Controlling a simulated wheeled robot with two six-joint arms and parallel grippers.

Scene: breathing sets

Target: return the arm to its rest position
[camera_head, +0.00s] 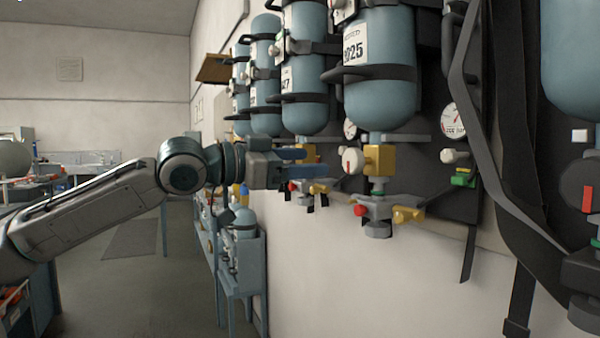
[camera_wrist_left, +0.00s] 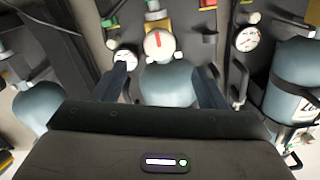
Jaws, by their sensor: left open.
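My left arm (camera_head: 95,210) comes in from the left and reaches towards the wall of breathing sets. My left gripper (camera_head: 305,164) is open, with its two blue fingers pointing right towards a brass valve block (camera_head: 378,160) with a white knob (camera_head: 352,161). In the head view it appears just left of the knob. In the left wrist view the two fingers (camera_wrist_left: 168,88) stand apart, with the knob with a red mark (camera_wrist_left: 159,44) beyond and between them. Nothing is seen held between the fingers. My right gripper is not in view.
Blue cylinders (camera_head: 380,75) hang in a row along the wall, with black straps (camera_head: 490,150) at the right. A gauge (camera_head: 453,120) sits on the dark backplate. A blue stand (camera_head: 243,265) with smaller cylinders is below the gripper. Floor (camera_head: 130,290) is open at lower left.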

